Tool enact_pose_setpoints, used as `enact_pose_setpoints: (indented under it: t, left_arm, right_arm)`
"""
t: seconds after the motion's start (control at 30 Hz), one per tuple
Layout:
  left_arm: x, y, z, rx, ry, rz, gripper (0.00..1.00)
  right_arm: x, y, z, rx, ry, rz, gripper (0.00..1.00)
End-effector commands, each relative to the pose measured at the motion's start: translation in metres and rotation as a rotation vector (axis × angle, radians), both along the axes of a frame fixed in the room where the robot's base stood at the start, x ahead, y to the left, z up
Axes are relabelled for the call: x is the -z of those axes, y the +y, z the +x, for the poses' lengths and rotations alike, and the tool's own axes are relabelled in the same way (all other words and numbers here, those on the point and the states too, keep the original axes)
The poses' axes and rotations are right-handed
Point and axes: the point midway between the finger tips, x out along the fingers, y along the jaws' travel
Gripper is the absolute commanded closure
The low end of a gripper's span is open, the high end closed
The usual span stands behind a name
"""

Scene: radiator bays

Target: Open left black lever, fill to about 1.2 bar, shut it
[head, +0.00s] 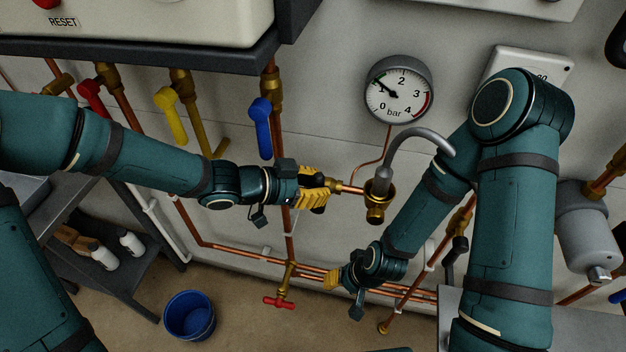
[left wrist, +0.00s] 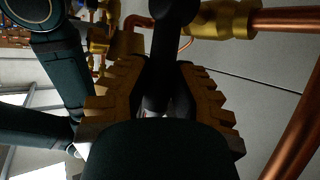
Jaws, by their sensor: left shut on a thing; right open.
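The black lever (head: 319,208) sits on a brass valve on the copper pipe, left of the grey curved hose (head: 418,134). My left gripper (head: 316,191) is shut on it, its yellow fingers covering most of it. In the left wrist view the dark lever (left wrist: 158,85) stands between the two yellow jaws (left wrist: 160,100). The valve's exact angle is hard to tell. The round bar gauge (head: 398,90) shows its needle up-left, near the 1 mark. My right gripper (head: 340,279) is open, lower down near the horizontal copper pipes, with nothing visible in it.
Red (head: 91,97), yellow (head: 172,116) and blue (head: 262,128) levers hang left under the dark shelf. A red tap handle (head: 279,302) is below. A blue bucket (head: 189,316) stands on the floor. A grey cylinder (head: 587,234) is at the right.

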Motion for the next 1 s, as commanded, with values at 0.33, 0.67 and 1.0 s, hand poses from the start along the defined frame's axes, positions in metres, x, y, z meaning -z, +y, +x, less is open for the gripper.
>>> enact_pose_setpoints:
  t: [0.33,0.67,1.0]
  left_arm:
    - [0.0012,-0.0018,-0.0014,0.003,-0.003,0.015,1.00]
    - [0.0008,-0.0016,-0.0011,0.002,-0.004,0.015,0.45]
    - [0.0002,-0.0010,-0.0006,0.001,-0.005,0.015,0.45]
  right_arm:
    - [-0.0013,-0.0001,0.0008,0.001,-0.002,0.000,0.53]
    - [-0.0013,0.0000,0.0007,0.001,-0.002,0.000,0.53]
    - [-0.0015,0.0000,0.0008,0.001,-0.002,0.000,0.53]
